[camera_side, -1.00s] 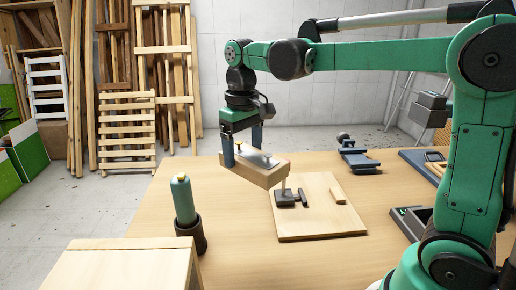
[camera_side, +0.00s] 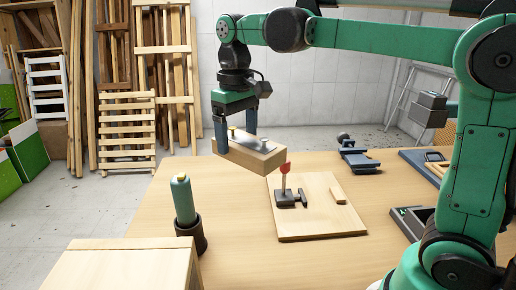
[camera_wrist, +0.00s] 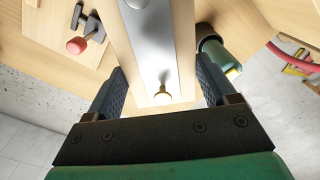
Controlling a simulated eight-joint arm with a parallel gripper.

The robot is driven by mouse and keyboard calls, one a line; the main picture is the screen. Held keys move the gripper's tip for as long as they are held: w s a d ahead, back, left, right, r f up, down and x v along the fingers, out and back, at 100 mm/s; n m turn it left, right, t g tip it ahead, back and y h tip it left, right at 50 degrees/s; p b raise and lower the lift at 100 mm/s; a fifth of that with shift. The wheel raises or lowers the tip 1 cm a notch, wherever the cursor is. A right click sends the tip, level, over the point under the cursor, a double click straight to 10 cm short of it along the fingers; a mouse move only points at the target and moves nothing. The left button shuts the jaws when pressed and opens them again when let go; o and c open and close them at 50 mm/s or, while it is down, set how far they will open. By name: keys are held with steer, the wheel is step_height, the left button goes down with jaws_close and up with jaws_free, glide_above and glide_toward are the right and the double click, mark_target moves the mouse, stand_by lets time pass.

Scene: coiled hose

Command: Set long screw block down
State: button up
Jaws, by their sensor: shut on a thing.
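A wooden board (camera_side: 318,222) with a dark clamp and a red-topped upright (camera_side: 285,170) lies right of the block. A green bottle (camera_side: 182,200) stands in a dark holder, front left. A blue-grey vise-like tool (camera_side: 356,155) lies behind. Bare table shows between bottle and board.

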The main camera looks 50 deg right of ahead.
steer(key=shift+r, duration=0.65)
steer(key=d+m, duration=0.4)
steer(key=d, duration=0.7)
steer(key=m, duration=0.5)
glide_above(317, 192)
steer(key=shift+f, duration=9.65)
steer(key=shift+f, duration=0.6)
steer(key=o, duration=1.4)
